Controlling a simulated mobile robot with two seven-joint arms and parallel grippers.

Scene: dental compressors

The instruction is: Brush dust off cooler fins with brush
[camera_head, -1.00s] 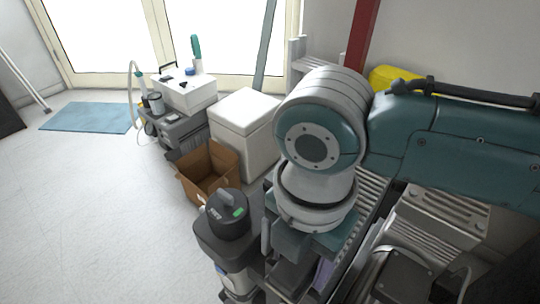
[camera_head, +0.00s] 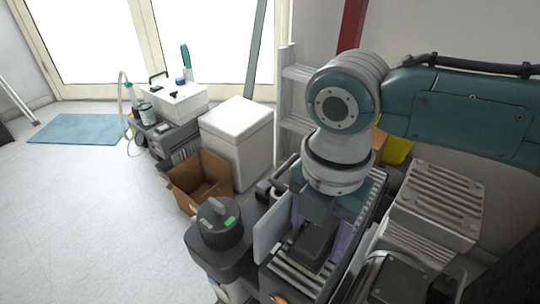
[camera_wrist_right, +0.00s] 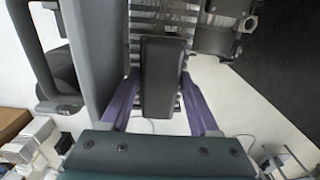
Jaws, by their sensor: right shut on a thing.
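My right gripper (camera_head: 318,238) reaches down from the teal arm. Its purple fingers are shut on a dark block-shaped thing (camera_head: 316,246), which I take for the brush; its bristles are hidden. In the right wrist view the dark brush (camera_wrist_right: 161,85) sits between the purple fingers of the gripper (camera_wrist_right: 162,108). The metal cooler fins (camera_head: 285,277) lie below and around the gripper, and show beyond the brush in the wrist view (camera_wrist_right: 158,22). I cannot tell whether the brush touches them or whether dust is on them. My left gripper is not in view.
A grey upright panel (camera_head: 271,232) stands close left of the gripper. A dark round-topped canister (camera_head: 217,224), an open cardboard box (camera_head: 199,182) and a white box (camera_head: 237,138) are further left. Ribbed compressor machinery (camera_head: 440,203) stands right.

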